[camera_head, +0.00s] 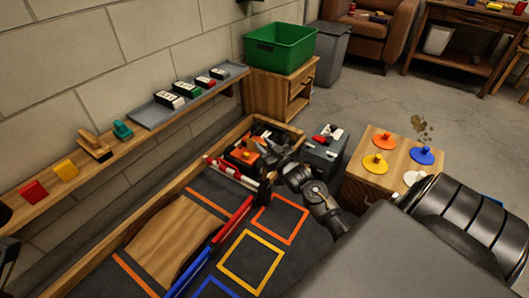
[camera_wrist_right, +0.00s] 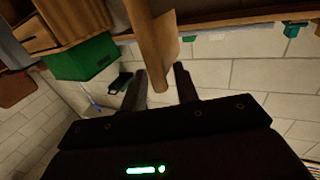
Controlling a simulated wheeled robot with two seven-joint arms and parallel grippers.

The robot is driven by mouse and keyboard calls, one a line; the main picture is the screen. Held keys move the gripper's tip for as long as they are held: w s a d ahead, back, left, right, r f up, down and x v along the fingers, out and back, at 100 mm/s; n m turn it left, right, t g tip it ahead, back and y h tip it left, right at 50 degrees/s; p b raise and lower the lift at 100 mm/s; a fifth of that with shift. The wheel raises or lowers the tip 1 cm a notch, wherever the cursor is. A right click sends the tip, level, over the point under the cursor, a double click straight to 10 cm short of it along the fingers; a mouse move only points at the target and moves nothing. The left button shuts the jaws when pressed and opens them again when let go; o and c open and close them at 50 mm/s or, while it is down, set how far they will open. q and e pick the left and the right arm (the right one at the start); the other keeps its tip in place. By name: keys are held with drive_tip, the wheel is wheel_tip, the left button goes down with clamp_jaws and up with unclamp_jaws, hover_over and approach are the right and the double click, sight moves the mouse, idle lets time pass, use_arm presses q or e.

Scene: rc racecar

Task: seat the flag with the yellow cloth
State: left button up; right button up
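I cannot make out a flag with yellow cloth in either view. A yellow disc with a small knob (camera_head: 375,163) sits on a wooden box (camera_head: 362,190) at the right, beside orange, blue and white ones. A yellow square piece (camera_head: 65,169) lies on the wall shelf. My right gripper (camera_head: 265,187) is above the far part of the dark track, near the red barrier. In the right wrist view its fingers (camera_wrist_right: 161,88) stand apart, with a wooden board showing past them. I see nothing held. A dark part at the left edge of the head view may be my left gripper (camera_head: 8,252).
The dark mat has orange, yellow (camera_head: 223,268) and blue outlined squares and a wooden ramp (camera_head: 172,240). Red and blue barriers (camera_head: 193,272) cross it. A wooden rim encloses it. A green bin (camera_head: 281,47) and a grey toolbox (camera_head: 322,152) stand beyond.

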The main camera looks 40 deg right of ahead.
clamp_jaws()
